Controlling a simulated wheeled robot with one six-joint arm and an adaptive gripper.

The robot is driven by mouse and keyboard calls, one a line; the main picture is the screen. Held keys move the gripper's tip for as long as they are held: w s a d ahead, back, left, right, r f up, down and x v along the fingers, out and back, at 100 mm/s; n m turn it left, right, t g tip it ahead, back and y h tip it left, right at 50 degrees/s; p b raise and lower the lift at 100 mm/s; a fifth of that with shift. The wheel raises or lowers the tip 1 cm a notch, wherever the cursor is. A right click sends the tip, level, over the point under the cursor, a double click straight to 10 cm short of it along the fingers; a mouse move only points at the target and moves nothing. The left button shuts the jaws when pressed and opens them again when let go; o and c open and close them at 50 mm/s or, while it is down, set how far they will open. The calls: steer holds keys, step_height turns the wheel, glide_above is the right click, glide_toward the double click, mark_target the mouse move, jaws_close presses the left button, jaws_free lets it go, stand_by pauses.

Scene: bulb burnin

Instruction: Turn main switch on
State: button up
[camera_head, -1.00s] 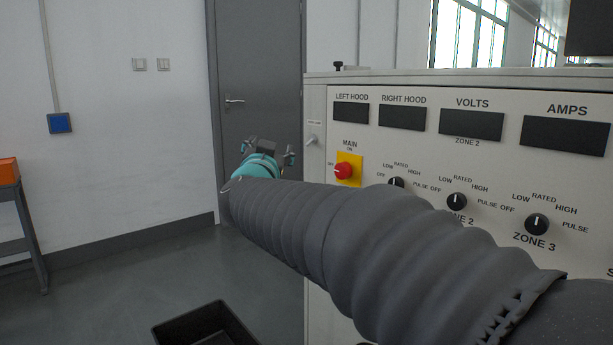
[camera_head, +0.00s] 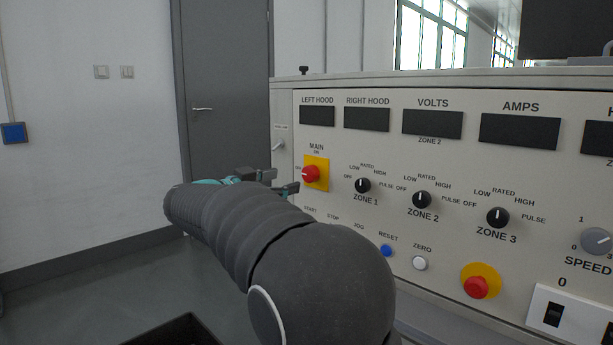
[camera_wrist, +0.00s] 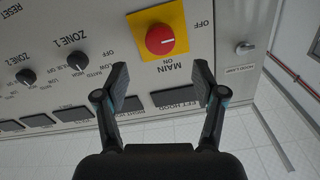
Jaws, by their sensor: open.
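The main switch (camera_head: 311,174) is a red rotary knob on a yellow square plate at the left of the panel, labelled MAIN with ON above and OFF at its side. It also shows in the wrist view (camera_wrist: 160,40), upside down, beyond and between my fingertips. My gripper (camera_head: 284,181) is open and empty, just left of and close to the switch in the head view. In the wrist view my gripper (camera_wrist: 160,82) has its two fingers spread apart, with the knob clear of them. My arm hides part of the panel's lower left.
Zone knobs (camera_head: 363,185) sit right of the switch. A blue reset button (camera_head: 386,251), a white zero button (camera_head: 419,263) and a red stop button on yellow (camera_head: 476,287) are lower. A small toggle (camera_wrist: 244,48) is on the cabinet side. Floor left of the cabinet is open.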

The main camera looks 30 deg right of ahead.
mark_target(307, 174)
steer(key=x, duration=0.8)
steer(key=shift+w+d, duration=0.15)
steer(key=shift+d, duration=0.25)
steer(key=c, duration=1.1)
